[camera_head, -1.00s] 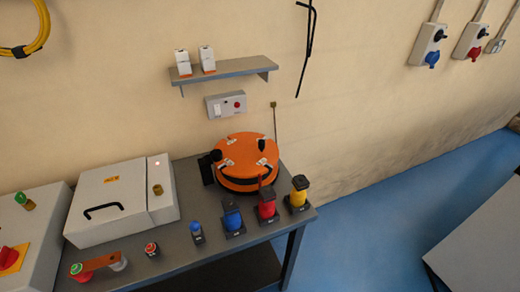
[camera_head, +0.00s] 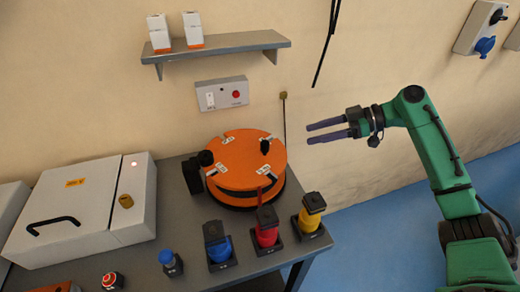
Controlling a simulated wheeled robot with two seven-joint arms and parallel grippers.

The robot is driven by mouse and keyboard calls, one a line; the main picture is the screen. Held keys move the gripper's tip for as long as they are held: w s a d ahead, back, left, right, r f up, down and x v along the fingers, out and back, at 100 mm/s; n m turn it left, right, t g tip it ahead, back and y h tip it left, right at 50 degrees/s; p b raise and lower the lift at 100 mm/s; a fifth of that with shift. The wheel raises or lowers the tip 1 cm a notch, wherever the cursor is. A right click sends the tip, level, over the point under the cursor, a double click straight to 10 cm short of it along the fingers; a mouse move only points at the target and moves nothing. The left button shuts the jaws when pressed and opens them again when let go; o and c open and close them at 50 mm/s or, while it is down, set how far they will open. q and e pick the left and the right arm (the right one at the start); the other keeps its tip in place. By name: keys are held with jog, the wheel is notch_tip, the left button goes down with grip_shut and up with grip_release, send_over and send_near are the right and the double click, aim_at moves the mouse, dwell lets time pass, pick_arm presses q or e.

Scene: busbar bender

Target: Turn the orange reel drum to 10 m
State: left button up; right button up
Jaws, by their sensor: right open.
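The orange reel drum (camera_head: 240,158) sits on the grey bench against the wall. Its round orange top carries several white labels, a black knob (camera_head: 265,146) near its right rim and a small orange-red upright piece at its front edge. The labels are too small to read. My right gripper (camera_head: 308,133) comes in from the right on a green arm. Its two dark fingers are apart and empty, pointing left, to the right of the drum and not touching it. My left gripper is not in view.
Blue (camera_head: 218,243), red (camera_head: 267,228) and yellow (camera_head: 312,212) connectors stand along the bench's front edge before the drum. A white box (camera_head: 85,212) with a black handle is at left. A shelf (camera_head: 215,46) and a grey switch box (camera_head: 222,94) are on the wall above.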

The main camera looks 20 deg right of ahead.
aim_at(265, 142)
jog(key=shift+n+g, duration=0.3)
jog(key=shift+n, duration=0.4)
jog(key=a+f+p, duration=0.1)
jog(key=a, duration=0.3)
jog(key=w+a+f+p, duration=0.1)
jog(key=a+p, duration=0.1)
jog(key=a, duration=0.3)
jog(key=w+a+p, duration=0.1)
jog(key=a, duration=0.3)
jog(key=shift+w+a+f+p, duration=0.15)
jog(key=shift+w+f+p, duration=0.05)
jog(key=shift+f+p, duration=0.2)
jog(key=shift+w+a+f, duration=0.15)
jog(key=shift+a+f, duration=0.05)
jog(key=shift+f, duration=0.1)
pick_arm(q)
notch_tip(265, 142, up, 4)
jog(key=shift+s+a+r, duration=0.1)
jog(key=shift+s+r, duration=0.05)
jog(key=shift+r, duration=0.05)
pick_arm(e)
jog(key=shift+y, duration=0.3)
grip_shut()
